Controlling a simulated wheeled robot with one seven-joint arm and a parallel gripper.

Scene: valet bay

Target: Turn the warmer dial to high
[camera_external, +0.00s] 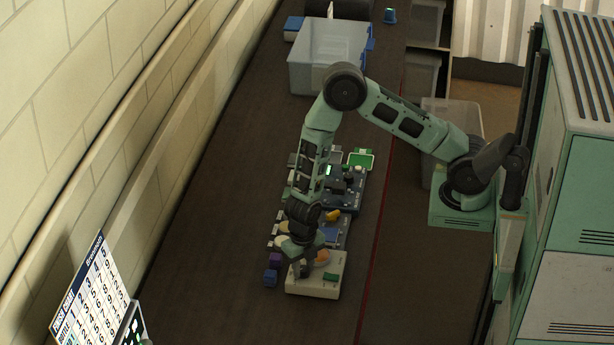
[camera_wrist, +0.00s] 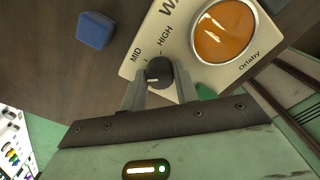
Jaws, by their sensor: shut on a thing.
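The warmer is a cream box (camera_external: 325,287) on the dark counter, with a round orange plate (camera_wrist: 226,32) and a green part (camera_external: 331,277). Its black dial (camera_wrist: 160,73) shows in the wrist view beside the printed words MID and HIGH. A pale mark shows on the dial's near face; I cannot tell exactly which setting it points to. My gripper (camera_wrist: 160,88) is shut on the dial, one grey finger on each side. In the external view my gripper (camera_external: 303,270) reaches down onto the warmer's left part, and the dial is hidden there.
A blue block (camera_wrist: 95,30) and a purple block (camera_external: 275,258) lie just left of the warmer. Several devices, including a dark blue one (camera_external: 345,195), crowd the counter behind it. A clear bin (camera_external: 325,60) stands farther back. The counter in front is clear.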

